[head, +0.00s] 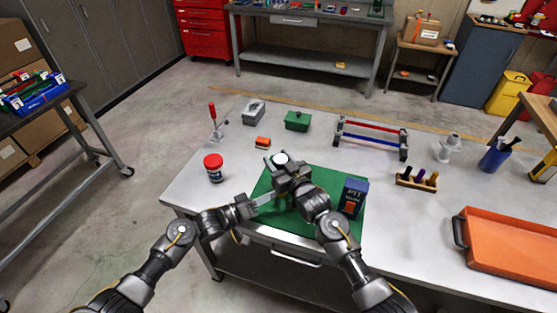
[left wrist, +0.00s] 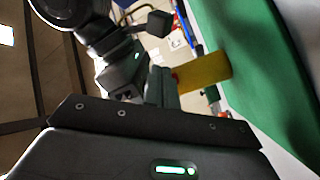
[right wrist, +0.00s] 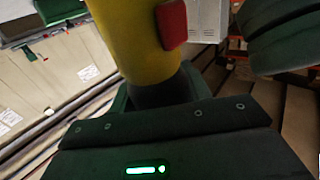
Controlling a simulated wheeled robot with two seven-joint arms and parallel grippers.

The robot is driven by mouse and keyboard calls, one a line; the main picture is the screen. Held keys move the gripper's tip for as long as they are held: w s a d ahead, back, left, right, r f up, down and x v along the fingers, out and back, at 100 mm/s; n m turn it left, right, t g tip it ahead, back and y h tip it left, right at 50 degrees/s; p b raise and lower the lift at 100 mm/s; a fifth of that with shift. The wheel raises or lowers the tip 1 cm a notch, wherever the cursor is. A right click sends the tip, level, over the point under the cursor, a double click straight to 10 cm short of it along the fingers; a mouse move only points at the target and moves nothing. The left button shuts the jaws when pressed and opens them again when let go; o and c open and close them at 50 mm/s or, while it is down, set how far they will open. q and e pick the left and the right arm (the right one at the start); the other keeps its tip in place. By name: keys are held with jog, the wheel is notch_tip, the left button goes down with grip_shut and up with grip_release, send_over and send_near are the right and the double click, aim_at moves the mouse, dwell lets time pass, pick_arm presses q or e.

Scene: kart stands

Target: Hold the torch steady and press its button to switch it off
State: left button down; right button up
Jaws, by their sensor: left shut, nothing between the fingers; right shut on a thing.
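The torch has a yellow barrel (right wrist: 138,38) with a red button (right wrist: 171,24) on its side, seen close in the right wrist view. The yellow barrel also shows in the left wrist view (left wrist: 204,72), above the green mat (left wrist: 240,45). In the head view its pale round end (head: 281,158) faces up, and my right gripper hides most of its barrel. My right gripper (head: 284,172) is shut on the torch. My left gripper (head: 272,198) is shut and empty, left of and close to the torch. I cannot tell whether its tips touch the button.
A blue box (head: 355,190) stands right of my right gripper. A red-lidded jar (head: 213,170) stands at the left. An orange block (head: 263,143), a green box (head: 297,121) and a rod rack (head: 370,136) stand behind. An orange tray (head: 510,250) lies at the right.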

pick_arm(q)
jog(key=shift+s+a, duration=0.3)
jog(key=shift+s, duration=0.8)
jog(key=shift+s+a, duration=0.25)
jog(key=shift+s, duration=0.8)
pick_arm(e)
jog(key=o, duration=1.2)
jog(key=shift+s, duration=0.1)
